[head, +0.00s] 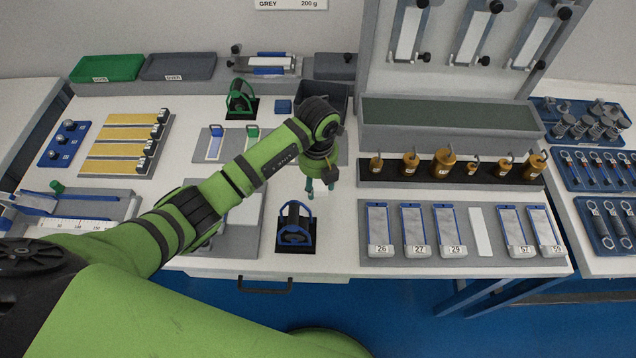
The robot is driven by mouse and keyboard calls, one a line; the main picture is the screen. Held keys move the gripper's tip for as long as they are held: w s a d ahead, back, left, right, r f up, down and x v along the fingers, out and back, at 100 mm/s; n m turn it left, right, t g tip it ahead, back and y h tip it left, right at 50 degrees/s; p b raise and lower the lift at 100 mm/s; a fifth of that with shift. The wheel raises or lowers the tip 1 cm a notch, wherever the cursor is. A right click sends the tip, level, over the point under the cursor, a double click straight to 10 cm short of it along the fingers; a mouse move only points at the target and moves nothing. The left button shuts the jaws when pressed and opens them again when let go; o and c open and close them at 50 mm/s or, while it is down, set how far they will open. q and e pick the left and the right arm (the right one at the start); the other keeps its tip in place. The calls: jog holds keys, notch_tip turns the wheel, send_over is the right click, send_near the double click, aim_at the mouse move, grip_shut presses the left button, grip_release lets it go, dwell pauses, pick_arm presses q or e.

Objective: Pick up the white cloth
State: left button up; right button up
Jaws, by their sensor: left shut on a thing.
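My left gripper (320,188) hangs fingers-down over the white bench, behind the blue-framed stand. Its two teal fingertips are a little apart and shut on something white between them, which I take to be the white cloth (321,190). The cloth's outline barely stands out from the white bench top, so its edges and its height above the bench are hard to tell. My right gripper is out of view.
A blue-framed stand (295,227) on a black base is close in front of the gripper. Labelled test blocks (412,230) lie on a grey tray to the right, with brass weights (443,164) behind. A green-framed stand (240,100) is at the back left.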

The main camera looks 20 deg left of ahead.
aim_at(321, 186)
pick_arm(q)
jog(key=shift+r, duration=0.1)
jog(key=shift+r, duration=0.25)
jog(key=r, duration=0.1)
jog(key=r+b, duration=0.1)
jog(key=r, duration=0.1)
jog(key=shift+s+d+r+b, duration=0.2)
jog(key=shift+d+r+b, duration=0.1)
jog(key=shift+d, duration=0.1)
jog(key=s+d+r, duration=0.1)
jog(key=s+d+r+b, duration=0.1)
jog(key=d, duration=0.1)
jog(key=shift+d+r, duration=0.15)
jog(key=s+d+r+p, duration=0.1)
jog(key=s+d+r, duration=0.2)
jog(key=d+r, duration=0.1)
jog(key=shift+s+d+r, duration=0.2)
jog(key=shift+s+d, duration=0.2)
jog(key=shift+d, duration=0.5)
jog(key=shift+o, duration=0.2)
